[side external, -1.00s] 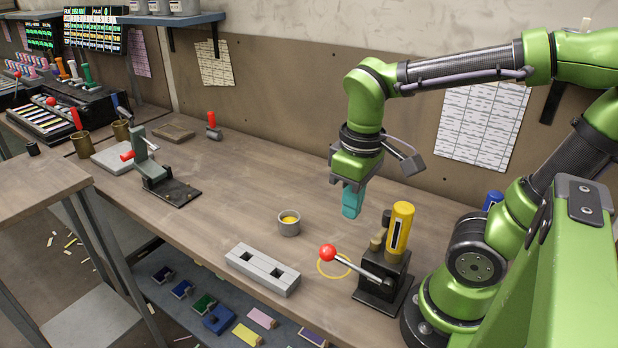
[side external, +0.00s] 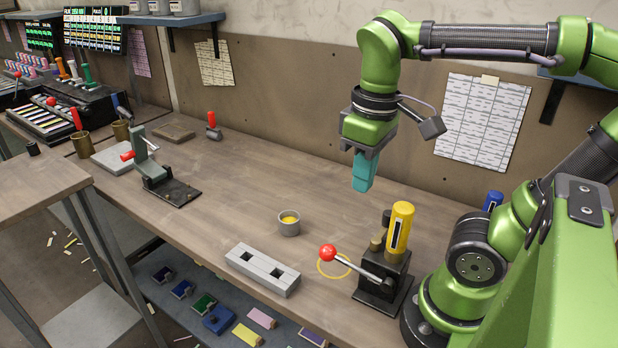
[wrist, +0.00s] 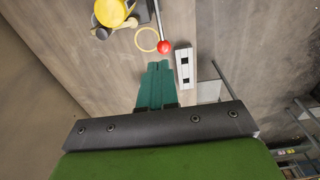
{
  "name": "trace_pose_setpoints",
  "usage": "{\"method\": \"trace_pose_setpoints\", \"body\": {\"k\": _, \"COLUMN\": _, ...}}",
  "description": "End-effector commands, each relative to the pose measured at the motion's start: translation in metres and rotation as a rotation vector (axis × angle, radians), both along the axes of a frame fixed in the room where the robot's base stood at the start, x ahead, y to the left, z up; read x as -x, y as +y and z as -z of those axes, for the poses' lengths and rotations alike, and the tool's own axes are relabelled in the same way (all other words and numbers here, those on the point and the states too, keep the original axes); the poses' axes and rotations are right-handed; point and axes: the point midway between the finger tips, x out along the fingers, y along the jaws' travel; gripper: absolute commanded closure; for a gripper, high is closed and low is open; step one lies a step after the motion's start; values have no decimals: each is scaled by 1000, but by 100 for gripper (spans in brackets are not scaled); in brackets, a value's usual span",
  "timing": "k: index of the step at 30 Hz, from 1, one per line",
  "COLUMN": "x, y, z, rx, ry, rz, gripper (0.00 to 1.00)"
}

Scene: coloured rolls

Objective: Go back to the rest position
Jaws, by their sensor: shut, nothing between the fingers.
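My gripper (side external: 362,186) hangs above the workbench, fingers pointing down. Its teal fingers are together with nothing between them. In the wrist view the shut fingers (wrist: 158,68) point over bare bench. Below and to the right of the gripper in the side view stands a black device (side external: 384,278) with a red-knobbed lever (side external: 328,252) and a yellow roll (side external: 399,228) upright on it. The gripper is apart from all of these.
A yellow ring (side external: 322,268) lies by the lever. A small cup with yellow contents (side external: 289,223) and a grey block with two square holes (side external: 262,269) sit left of it. A lever press (side external: 165,180) stands farther left.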

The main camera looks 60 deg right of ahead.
Motion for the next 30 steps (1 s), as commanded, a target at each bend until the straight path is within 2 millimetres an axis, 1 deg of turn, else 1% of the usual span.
{"method": "trace_pose_setpoints", "body": {"k": 2, "x": -6, "y": 0, "z": 2, "rx": -4, "ry": -32, "rz": 15, "gripper": 100}}
{"method": "trace_pose_setpoints", "body": {"k": 5, "x": -18, "y": 4, "z": 9, "rx": -36, "ry": -114, "rz": 52, "gripper": 100}}
{"method": "trace_pose_setpoints", "body": {"k": 9, "x": -34, "y": 11, "z": 18, "rx": -132, "ry": -288, "rz": 151, "gripper": 100}}
{"method": "trace_pose_setpoints", "body": {"k": 12, "x": -43, "y": 14, "z": 20, "rx": -206, "ry": -404, "rz": 233, "gripper": 100}}
{"method": "trace_pose_setpoints", "body": {"k": 16, "x": -47, "y": 15, "z": 21, "rx": -278, "ry": -508, "rz": 310, "gripper": 100}}
{"method": "trace_pose_setpoints", "body": {"k": 19, "x": -44, "y": 14, "z": 21, "rx": -299, "ry": -531, "rz": 330, "gripper": 100}}
{"method": "trace_pose_setpoints", "body": {"k": 30, "x": -44, "y": 13, "z": 19, "rx": -295, "ry": -535, "rz": 326, "gripper": 100}}
